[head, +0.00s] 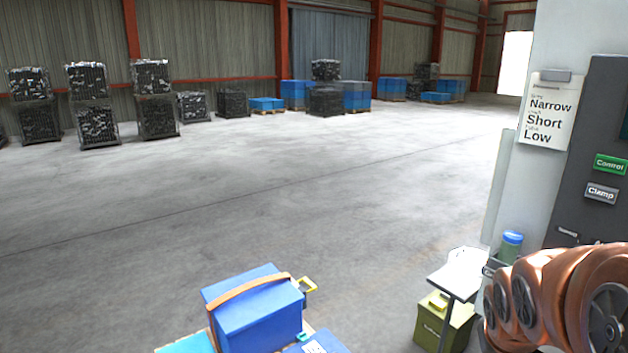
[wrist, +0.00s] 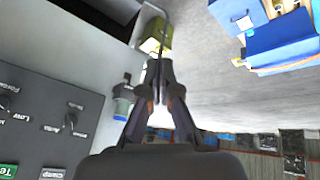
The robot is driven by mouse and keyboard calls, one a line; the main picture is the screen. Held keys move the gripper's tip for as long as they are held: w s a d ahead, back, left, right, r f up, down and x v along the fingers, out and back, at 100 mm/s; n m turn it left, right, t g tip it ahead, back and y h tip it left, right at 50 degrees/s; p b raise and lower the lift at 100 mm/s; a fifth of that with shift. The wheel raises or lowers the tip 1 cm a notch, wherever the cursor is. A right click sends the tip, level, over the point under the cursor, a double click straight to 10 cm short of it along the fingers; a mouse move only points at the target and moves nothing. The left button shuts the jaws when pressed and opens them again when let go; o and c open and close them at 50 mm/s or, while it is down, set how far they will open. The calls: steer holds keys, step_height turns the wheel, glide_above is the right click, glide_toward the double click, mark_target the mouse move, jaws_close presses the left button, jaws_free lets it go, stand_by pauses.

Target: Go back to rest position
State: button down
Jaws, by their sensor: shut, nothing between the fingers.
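My gripper (wrist: 157,72) shows in the wrist view, its two dark fingers brought together at the tips with nothing between them. It points past the side of the grey machine panel (wrist: 45,115), over a small stand and a green box (wrist: 158,38). In the head view the gripper itself does not show. Only copper-coloured links of my arm are at the lower right, in front of the machine.
The panel (head: 590,150) and a sign (head: 548,110) reading Narrow, Short, Low stand close at right. A blue-capped bottle (head: 511,245), small table (head: 458,272) and green bin (head: 443,325) are beside it. A blue case (head: 255,315) sits front centre. The middle floor is clear.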

steer(key=s+a+f+n+g+y, duration=0.1)
steer(key=s+a+g, duration=0.2)
steer(key=s+a, duration=0.4)
steer(key=s+a+f+n+g+y, duration=0.1)
steer(key=s+a, duration=0.6)
steer(key=s, duration=0.7)
steer(key=f+g+y, duration=0.1)
steer(key=g, duration=0.1)
steer(key=shift+a+f+g, duration=0.15)
steer(key=shift+a+g, duration=0.15)
steer(key=shift+s, duration=0.1)
